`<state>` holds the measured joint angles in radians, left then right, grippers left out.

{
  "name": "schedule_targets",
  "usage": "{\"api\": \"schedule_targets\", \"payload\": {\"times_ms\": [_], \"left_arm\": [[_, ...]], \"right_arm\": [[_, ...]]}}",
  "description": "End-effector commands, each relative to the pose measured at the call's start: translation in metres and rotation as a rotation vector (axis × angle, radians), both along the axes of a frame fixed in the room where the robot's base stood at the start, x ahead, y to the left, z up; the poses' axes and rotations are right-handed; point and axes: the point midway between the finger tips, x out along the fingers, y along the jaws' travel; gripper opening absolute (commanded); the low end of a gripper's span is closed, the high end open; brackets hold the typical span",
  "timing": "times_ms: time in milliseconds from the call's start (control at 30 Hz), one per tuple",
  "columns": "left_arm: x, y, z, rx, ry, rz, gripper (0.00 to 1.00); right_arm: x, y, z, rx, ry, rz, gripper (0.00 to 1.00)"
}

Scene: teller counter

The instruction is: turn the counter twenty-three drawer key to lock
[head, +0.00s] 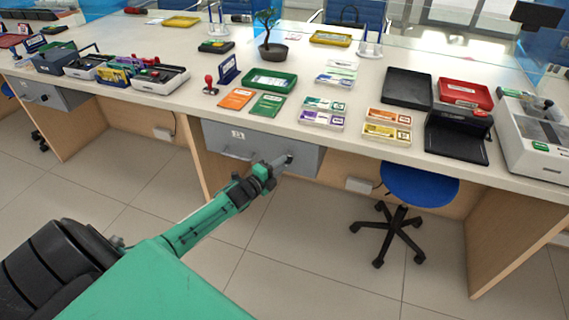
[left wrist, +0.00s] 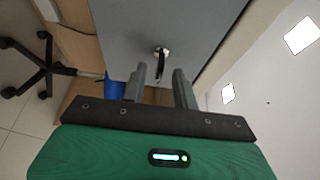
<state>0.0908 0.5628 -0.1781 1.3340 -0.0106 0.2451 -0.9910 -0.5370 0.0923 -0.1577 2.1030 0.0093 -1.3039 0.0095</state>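The grey drawer (head: 222,139) hangs under the counter, with a small label on its front that is too small to read surely. Its front also shows in the left wrist view (left wrist: 200,35). The key (left wrist: 159,69) has a dark head and sits in a round metal lock (left wrist: 161,51) on the drawer front. My left gripper (head: 282,162) is at the right part of the drawer front and hides part of it. In the left wrist view its two fingers (left wrist: 159,74) are apart, with the key head between or just beyond their tips; contact cannot be told. My right gripper is out of view.
The counter top (head: 345,145) above holds a green tray (head: 270,80), forms, a red stamp (head: 209,85) and a black case (head: 457,135). A blue swivel chair (head: 418,186) stands right of the drawer. A wooden panel (head: 197,160) stands to its left.

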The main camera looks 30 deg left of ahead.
Motion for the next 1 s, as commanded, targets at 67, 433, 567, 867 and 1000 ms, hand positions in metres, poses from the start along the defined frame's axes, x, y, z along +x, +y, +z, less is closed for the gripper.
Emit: {"api": "schedule_targets", "payload": {"times_ms": [67, 433, 567, 867, 1000], "left_arm": [[0.009, -0.001, 0.000, -0.001, -0.001, 0.001, 0.29], [0.023, -0.004, 0.000, 0.000, 0.001, 0.000, 0.29], [0.023, -0.004, 0.000, 0.000, 0.001, 0.000, 0.29], [0.023, -0.004, -0.001, 0.000, 0.001, 0.000, 0.00], [0.023, -0.004, -0.001, -0.006, 0.000, 0.000, 0.00]], "right_arm": [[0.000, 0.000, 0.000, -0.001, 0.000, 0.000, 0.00], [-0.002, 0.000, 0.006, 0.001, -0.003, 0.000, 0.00], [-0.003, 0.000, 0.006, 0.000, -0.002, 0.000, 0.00], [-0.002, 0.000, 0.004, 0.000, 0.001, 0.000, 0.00], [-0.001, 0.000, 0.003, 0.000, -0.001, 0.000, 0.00]]}}
